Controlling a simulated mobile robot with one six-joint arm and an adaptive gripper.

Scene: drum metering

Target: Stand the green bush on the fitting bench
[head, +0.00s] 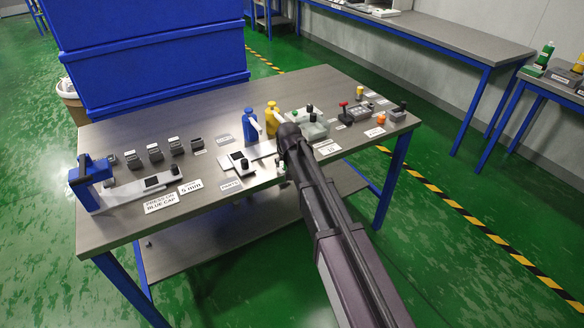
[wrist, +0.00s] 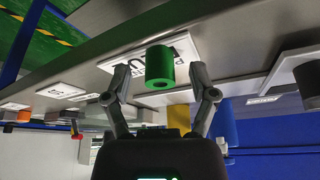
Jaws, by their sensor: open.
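A green bush (wrist: 160,62), a short hollow cylinder, shows in the wrist view between the two spread fingers of my gripper (wrist: 159,76). A gap shows on each side of it, and I cannot tell its exact depth between the fingers. A white label card lies behind it on the bench top. In the head view my gripper (head: 282,165) is low over the front of the grey bench (head: 230,118), and the bush is hidden by my arm. No bench that I can read is marked as the fitting bench.
A blue bottle (head: 250,126) and a yellow bottle (head: 272,118) stand just behind my gripper. A blue press (head: 92,182) and several small dark blocks are at left. Red and orange parts (head: 381,119) are at right. Another bench (head: 552,86) stands at far right.

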